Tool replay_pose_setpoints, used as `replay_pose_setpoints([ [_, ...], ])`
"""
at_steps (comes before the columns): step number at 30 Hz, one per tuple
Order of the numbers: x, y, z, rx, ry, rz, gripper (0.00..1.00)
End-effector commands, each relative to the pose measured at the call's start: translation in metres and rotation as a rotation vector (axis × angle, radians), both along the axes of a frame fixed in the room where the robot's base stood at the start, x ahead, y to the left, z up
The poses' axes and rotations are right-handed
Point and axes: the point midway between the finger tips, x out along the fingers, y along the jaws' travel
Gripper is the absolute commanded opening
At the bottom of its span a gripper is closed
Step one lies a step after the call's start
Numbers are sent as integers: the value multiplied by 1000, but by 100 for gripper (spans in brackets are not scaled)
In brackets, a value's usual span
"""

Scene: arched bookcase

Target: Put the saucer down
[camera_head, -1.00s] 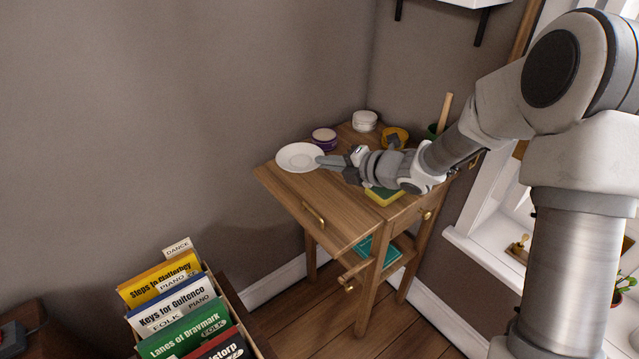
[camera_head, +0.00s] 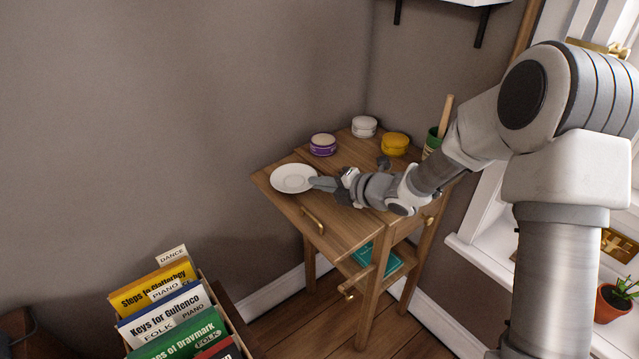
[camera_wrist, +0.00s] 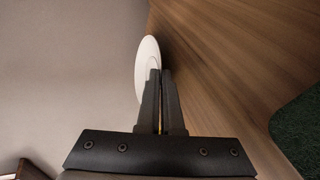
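The saucer (camera_head: 292,178) is white and round, at the far left of the small wooden table (camera_head: 330,222), over its drop-front leaf. It also shows in the wrist view (camera_wrist: 147,66), seen nearly edge-on beside the wood surface. My gripper (camera_head: 318,184) reaches in from the right, its fingers at the saucer's right rim. In the wrist view the two fingers (camera_wrist: 160,78) are close together with the saucer's rim between their tips. I cannot tell whether the saucer touches the wood.
A purple tub (camera_head: 322,145), a white tub (camera_head: 364,127), a yellow tub (camera_head: 395,145) and a green pot with a wooden stick (camera_head: 432,142) stand along the table's back. A box of folders (camera_head: 180,312) is at lower left. A teal book (camera_head: 377,261) lies on the lower shelf.

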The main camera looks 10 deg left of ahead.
Motion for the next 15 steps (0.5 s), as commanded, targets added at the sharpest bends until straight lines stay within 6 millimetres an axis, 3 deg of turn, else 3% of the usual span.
replay_pose_setpoints([
  [10, 0, 0, -7, -1, 0, 0, 0],
  [13, 0, 0, -8, -2, 3, 0, 15],
  [15, -1, 0, -9, -3, 3, 0, 15],
])
